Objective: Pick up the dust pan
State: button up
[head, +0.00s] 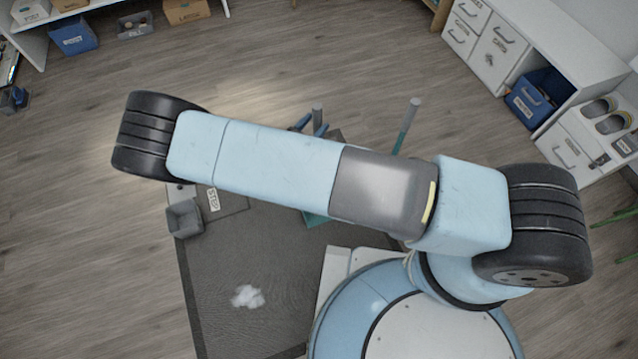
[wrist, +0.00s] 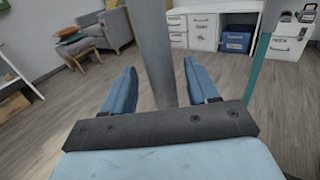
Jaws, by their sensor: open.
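My gripper (wrist: 160,72) is open, with a blue finger on each side of a grey upright pole (wrist: 152,45). The pole passes between the fingers, which look apart from it. In the head view my gripper (head: 311,127) shows just past my arm, with the top of the grey pole (head: 317,113) beside its fingers. A teal piece (head: 315,219) shows below my arm, perhaps the dust pan's body; my arm hides whether it joins this pole. A second pole, grey above and teal below (head: 407,125), stands to the right; it also shows in the wrist view (wrist: 262,55).
A dark mat (head: 215,290) with a white pile (head: 247,296) lies on the wood floor. A small grey bin (head: 184,219) stands at its left edge. White drawers (head: 500,52) and a blue box (head: 530,98) are at the right.

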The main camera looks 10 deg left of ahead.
jog(key=shift+x, duration=0.9)
jog(key=shift+c, duration=0.4)
grip_shut()
